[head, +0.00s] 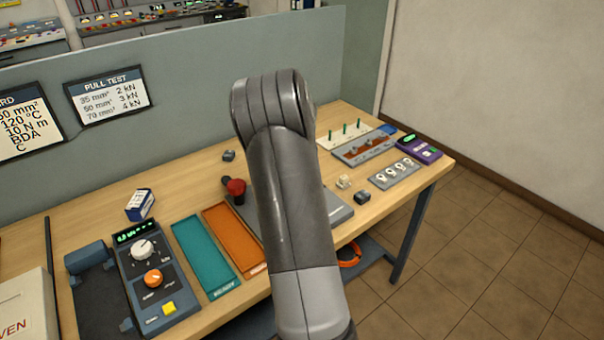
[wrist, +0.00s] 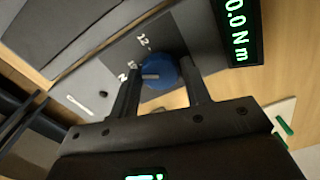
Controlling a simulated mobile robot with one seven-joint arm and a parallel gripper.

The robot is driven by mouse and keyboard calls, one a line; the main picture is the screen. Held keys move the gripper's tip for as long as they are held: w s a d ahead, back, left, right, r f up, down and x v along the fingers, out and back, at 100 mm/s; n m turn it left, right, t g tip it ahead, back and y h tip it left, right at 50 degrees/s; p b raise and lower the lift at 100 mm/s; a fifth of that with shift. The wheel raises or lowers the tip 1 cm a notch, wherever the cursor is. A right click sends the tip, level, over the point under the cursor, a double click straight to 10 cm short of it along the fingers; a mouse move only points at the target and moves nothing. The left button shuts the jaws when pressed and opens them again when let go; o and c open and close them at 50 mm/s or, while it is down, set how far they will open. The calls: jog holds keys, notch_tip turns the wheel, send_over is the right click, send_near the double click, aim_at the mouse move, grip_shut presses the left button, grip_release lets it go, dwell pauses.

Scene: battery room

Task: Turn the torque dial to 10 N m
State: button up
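The blue torque dial (wrist: 160,73) sits on a grey panel (wrist: 105,77) in the wrist view. Its white pointer mark points left, toward the printed numbers; a 12 is legible, the others are small and partly hidden. The green readout (wrist: 238,30) shows "0.0 N m", with its start cut off by the frame edge. My gripper (wrist: 160,70) has one finger on each side of the dial, and both fingertips appear to touch it. In the head view my arm hides the dial and my gripper.
A wall sign (head: 22,122) lists 10 N m. At right are a grey switch plate (head: 393,174) and a purple meter (head: 418,149).

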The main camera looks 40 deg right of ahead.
jog(key=o, duration=0.3)
notch_tip(320, 180, up, 11)
dwell(0.5)
jog(key=shift+f, duration=0.1)
dwell(0.4)
